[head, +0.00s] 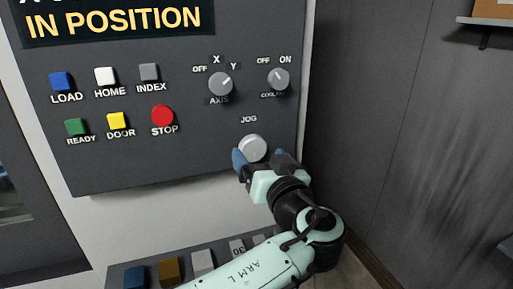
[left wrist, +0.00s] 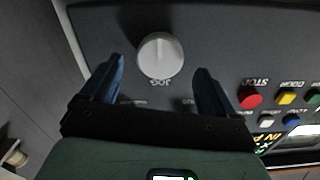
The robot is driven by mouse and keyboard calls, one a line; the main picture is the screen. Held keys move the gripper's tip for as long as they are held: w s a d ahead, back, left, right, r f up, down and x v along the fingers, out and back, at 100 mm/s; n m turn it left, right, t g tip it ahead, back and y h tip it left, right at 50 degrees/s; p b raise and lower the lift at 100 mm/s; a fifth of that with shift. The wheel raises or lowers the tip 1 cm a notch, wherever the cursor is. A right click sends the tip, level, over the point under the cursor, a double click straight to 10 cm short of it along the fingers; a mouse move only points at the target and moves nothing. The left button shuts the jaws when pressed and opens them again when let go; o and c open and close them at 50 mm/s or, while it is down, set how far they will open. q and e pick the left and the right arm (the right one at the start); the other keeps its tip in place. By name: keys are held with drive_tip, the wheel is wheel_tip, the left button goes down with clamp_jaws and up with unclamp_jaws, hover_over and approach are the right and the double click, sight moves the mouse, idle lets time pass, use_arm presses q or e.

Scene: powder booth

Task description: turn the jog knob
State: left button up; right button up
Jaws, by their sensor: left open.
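The jog knob (head: 253,147) is a pale round knob under the JOG label on the dark control panel (head: 190,165). It also shows in the left wrist view (left wrist: 160,56), with a pointer ridge running up from its middle. My left gripper (head: 262,160) is at the knob's lower side in the head view. In the left wrist view its blue fingers (left wrist: 160,82) are spread wide, one on each side of the knob's near edge, with gaps between them and the knob. Nothing is held. My right gripper is in neither view.
The AXIS knob (head: 220,84) and the coolant knob (head: 278,79) sit above the jog knob. The red STOP button (head: 162,116) and several coloured buttons are to the left. A dark grey wall (head: 400,130) stands to the right. A row of coloured blocks lies below.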

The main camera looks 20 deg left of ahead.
sight(254, 150)
use_arm(q)
drive_tip(key=shift+p+x, duration=0.3)
drive_tip(key=shift+x, duration=1.25)
drive_tip(key=shift+c, duration=0.3)
drive_tip(key=c, duration=1)
drive_tip(key=shift+m, duration=0.4)
